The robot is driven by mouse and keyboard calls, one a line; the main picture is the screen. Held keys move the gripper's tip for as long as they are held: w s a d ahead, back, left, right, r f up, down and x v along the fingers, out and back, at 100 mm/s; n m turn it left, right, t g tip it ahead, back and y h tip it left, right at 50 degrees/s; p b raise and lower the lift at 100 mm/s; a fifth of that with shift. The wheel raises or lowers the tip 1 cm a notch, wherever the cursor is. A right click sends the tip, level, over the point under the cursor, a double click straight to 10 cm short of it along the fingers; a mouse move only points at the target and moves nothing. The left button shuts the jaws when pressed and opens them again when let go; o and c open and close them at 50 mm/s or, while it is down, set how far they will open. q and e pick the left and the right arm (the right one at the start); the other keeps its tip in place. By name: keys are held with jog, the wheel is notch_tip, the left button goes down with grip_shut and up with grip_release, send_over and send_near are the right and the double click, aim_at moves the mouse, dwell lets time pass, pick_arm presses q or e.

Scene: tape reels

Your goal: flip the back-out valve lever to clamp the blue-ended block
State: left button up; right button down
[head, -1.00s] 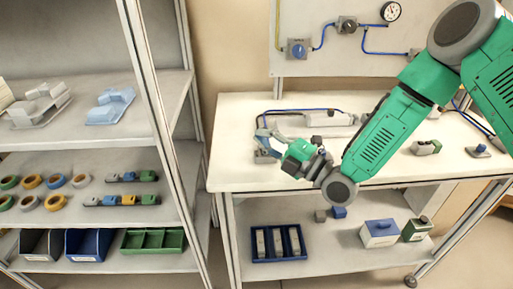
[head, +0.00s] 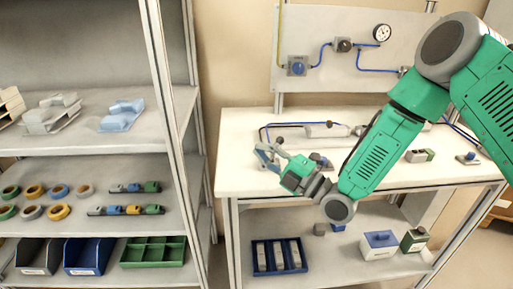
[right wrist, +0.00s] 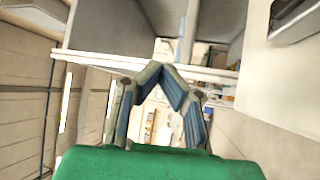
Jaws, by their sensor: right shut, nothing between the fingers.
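My right gripper (head: 266,153) is shut and empty above the front left of the white workbench (head: 240,175). Its closed fingers (right wrist: 163,70) also show in the right wrist view, with nothing between them. A small blue-topped fixture (head: 321,161) stands on the bench just right of the gripper, partly hidden by it. A grey cylinder fixture (head: 327,130) with blue tubing lies behind the gripper. Another blue-topped fixture (head: 468,157) stands at the bench's right. I cannot tell which is the back-out valve lever, nor make out the blue-ended block. My left gripper is not in view.
A rack (head: 90,165) with tape reels, blocks and bins stands at left. A back panel (head: 340,60) carries a gauge (head: 382,32) and valves. A grey-green block (head: 420,155) sits on the bench. The lower shelf holds a blue tray (head: 279,256) and boxes.

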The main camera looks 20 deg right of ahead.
jog(key=s+d+f, duration=0.4)
jog(key=s+d, duration=0.1)
jog(key=d, duration=0.2)
jog(key=s+a+f+m+g+h, duration=0.2)
jog(key=s+f+m+g+h, duration=0.25)
jog(key=f, duration=0.45)
jog(key=s+a+f+m+g+h, duration=0.25)
jog(key=s+f+m+g, duration=0.2)
jog(key=f+m, duration=0.4)
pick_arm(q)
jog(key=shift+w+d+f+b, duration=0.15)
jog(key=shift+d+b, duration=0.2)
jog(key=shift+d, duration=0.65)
pick_arm(e)
jog(key=s+d+f+m+g+h, duration=0.1)
jog(key=s+d+f+m+g, duration=0.1)
jog(key=s, duration=0.4)
jog(key=s+d+f+m+g+h, duration=0.2)
jog(key=s+f+m+g, duration=0.1)
jog(key=s, duration=0.4)
jog(key=s+d+f+m+g+h, duration=0.2)
jog(key=s+d+f+m, duration=0.1)
jog(key=s, duration=0.4)
jog(key=shift+s+f+m+g, duration=0.15)
jog(key=shift+f+m+g, duration=0.15)
jog(key=shift+f+m, duration=0.2)
